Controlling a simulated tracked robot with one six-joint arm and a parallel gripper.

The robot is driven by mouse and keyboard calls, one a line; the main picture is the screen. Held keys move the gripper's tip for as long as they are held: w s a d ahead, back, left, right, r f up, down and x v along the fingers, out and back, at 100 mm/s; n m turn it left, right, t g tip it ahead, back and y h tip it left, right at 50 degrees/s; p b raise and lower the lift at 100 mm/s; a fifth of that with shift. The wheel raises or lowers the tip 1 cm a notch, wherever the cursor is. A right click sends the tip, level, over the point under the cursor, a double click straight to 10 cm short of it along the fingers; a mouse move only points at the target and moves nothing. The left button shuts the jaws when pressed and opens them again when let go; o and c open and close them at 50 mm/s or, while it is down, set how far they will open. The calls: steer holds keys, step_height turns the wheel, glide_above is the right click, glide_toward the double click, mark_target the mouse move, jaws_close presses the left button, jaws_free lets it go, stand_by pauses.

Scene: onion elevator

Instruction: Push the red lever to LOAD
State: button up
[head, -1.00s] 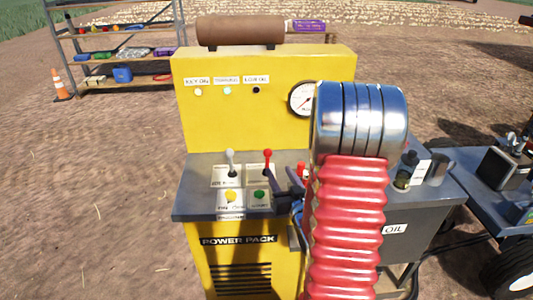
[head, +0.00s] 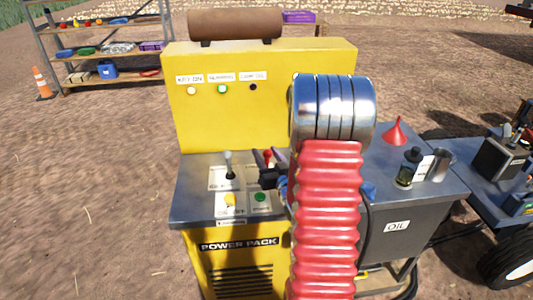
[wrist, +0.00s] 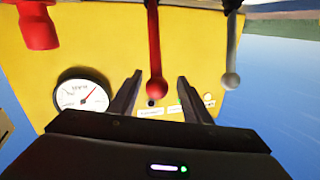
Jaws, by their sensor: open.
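The red lever (head: 267,156) stands on the grey deck of the yellow power pack, right of a grey lever (head: 229,163). My gripper (head: 269,158) is open around it, one finger on each side. In the wrist view the red lever (wrist: 154,50) hangs down from the top, its round knob between the two finger tips of my gripper (wrist: 159,80). A gap shows on both sides of the knob. In the head view my gripper hides the lever's base and its plate; no LOAD marking is readable.
Below the levers are a yellow button (head: 230,200) and a green button (head: 260,197). The yellow back panel (head: 300,125) rises behind. The pressure gauge (wrist: 82,95) shows in the wrist view. A red funnel (head: 396,131) and an oil can (head: 409,168) stand right.

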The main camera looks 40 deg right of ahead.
steer(key=shift+s+d, duration=0.1)
steer(key=shift+c, duration=0.6)
steer(key=shift+s, duration=0.1)
jaws_close()
